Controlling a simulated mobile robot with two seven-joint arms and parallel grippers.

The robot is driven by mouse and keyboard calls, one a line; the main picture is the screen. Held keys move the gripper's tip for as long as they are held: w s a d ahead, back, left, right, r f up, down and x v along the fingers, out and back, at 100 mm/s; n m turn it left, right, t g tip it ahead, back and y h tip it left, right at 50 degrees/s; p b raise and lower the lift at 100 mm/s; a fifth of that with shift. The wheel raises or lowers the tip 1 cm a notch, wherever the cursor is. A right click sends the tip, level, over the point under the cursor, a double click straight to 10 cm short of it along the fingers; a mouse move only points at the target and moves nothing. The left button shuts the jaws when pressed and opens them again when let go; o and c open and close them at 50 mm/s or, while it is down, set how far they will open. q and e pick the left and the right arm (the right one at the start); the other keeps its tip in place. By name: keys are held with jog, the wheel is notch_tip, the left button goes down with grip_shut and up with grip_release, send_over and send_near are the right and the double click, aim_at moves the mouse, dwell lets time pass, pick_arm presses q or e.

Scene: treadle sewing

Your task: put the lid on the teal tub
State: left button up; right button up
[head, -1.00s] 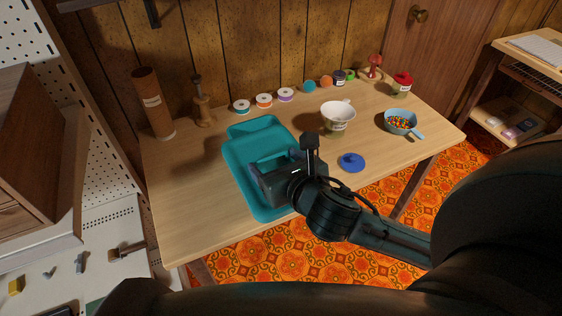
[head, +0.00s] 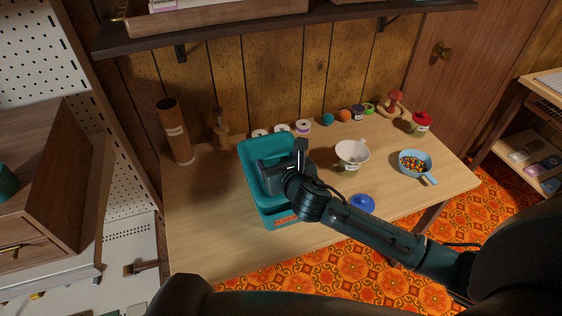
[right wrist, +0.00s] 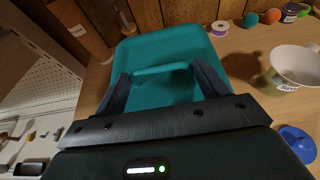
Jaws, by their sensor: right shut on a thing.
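The teal tub (head: 259,206) stands on the wooden table left of centre, with an orange label on its front wall. The teal lid (head: 257,149) is over the tub's top, roughly lined up with it; I cannot tell whether it rests on the rim or hangs just above. My right gripper (head: 274,176) is shut on the lid's bar handle, above the lid's middle. In the right wrist view the handle (right wrist: 160,70) lies between the fingers, and the lid (right wrist: 165,45) hides the tub's inside. My left gripper is not in view.
Right of the tub are a white cup (head: 351,154), a blue knobbed lid (head: 362,204) and a blue pan of coloured beads (head: 414,164). Thread spools (head: 303,126), a wooden stand (head: 221,132) and a brown cylinder (head: 175,130) stand behind. A shelf (head: 300,25) overhangs the back.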

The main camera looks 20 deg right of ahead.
notch_tip(320, 180, down, 7)
jog(key=b, duration=0.3)
jog(key=shift+r, duration=0.2)
dwell(0.5)
jog(key=o, duration=1.3)
jog(key=v, duration=1.3)
